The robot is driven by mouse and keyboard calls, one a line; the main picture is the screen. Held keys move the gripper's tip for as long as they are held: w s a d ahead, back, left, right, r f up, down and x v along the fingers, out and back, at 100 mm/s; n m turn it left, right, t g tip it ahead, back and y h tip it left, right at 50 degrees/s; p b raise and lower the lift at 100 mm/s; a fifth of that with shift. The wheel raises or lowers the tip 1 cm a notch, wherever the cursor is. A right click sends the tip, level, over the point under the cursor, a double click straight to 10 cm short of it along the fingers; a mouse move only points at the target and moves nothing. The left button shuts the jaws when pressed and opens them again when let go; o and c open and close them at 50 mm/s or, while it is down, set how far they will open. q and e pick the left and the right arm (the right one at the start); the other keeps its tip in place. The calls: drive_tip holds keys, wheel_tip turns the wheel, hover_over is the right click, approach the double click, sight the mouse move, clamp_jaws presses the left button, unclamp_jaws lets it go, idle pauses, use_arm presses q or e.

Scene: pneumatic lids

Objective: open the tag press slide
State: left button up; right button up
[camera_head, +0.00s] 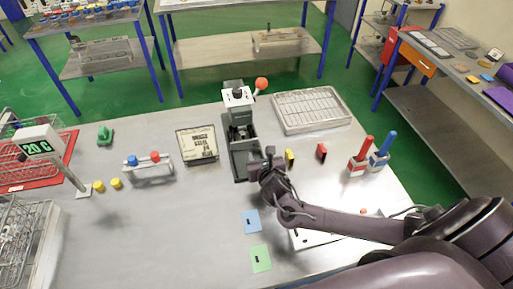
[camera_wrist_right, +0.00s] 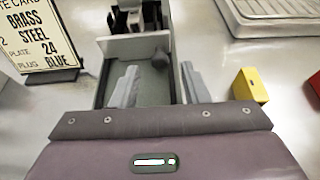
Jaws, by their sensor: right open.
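The tag press (camera_head: 238,125) is a grey upright machine with a red ball on its lever, standing near the back middle of the table. Its lower bed (camera_wrist_right: 150,82) shows between my fingers in the right wrist view, with a dark rounded knob (camera_wrist_right: 160,60) near its right side. I cannot tell how far the slide is out. My right gripper (camera_head: 260,160) is at the front right of the press. It is open, and its two grey fingers point toward the press in the wrist view (camera_wrist_right: 160,84). Nothing is held between them. My left gripper is not in view.
A card sign (camera_head: 197,145) stands left of the press. A grey tray (camera_head: 311,109) lies behind right. A yellow block (camera_head: 289,157) and a red block (camera_head: 321,152) sit right of my gripper. Blue (camera_head: 251,221) and green (camera_head: 260,258) cards lie in front.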

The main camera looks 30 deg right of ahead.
sight(256, 149)
drive_tip(key=x, duration=0.3)
drive_tip(key=shift+w+f, duration=0.1)
drive_tip(key=shift+w, duration=0.15)
drive_tip(key=shift+w+d+f, duration=0.1)
drive_tip(key=shift+w+f, duration=0.1)
drive_tip(key=shift+w, duration=0.15)
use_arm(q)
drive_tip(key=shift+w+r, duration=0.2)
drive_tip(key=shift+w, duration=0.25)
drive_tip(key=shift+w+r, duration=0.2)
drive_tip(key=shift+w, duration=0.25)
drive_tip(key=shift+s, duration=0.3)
use_arm(e)
clamp_jaws()
